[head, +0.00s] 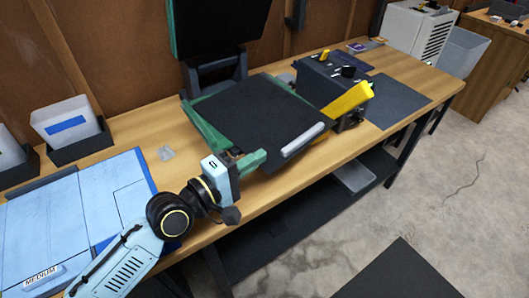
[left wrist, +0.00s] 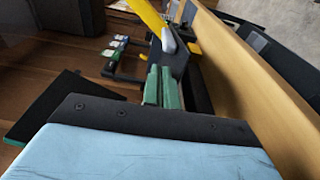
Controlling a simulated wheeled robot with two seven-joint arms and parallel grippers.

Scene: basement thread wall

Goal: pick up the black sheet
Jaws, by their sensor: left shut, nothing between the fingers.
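A flat black sheet (head: 250,112) appears to lie on the bed of a green-framed press on the workbench; I cannot tell it apart from the bed's own surface. My left gripper (head: 258,158), with a pale blue body and green fingers, is at the front left corner of the press. Its fingers are shut and empty, close to the black surface's front edge; I cannot tell whether they touch the press. The shut fingers also show in the left wrist view (left wrist: 161,85). My right gripper is not in view.
The press's dark upper plate (head: 217,22) stands raised at the back. A yellow handle (head: 346,101) and a dark box (head: 325,78) are to the right. A dark mat (head: 395,100) lies farther right. A blue sheet (head: 70,215) and white bins (head: 66,121) are at left.

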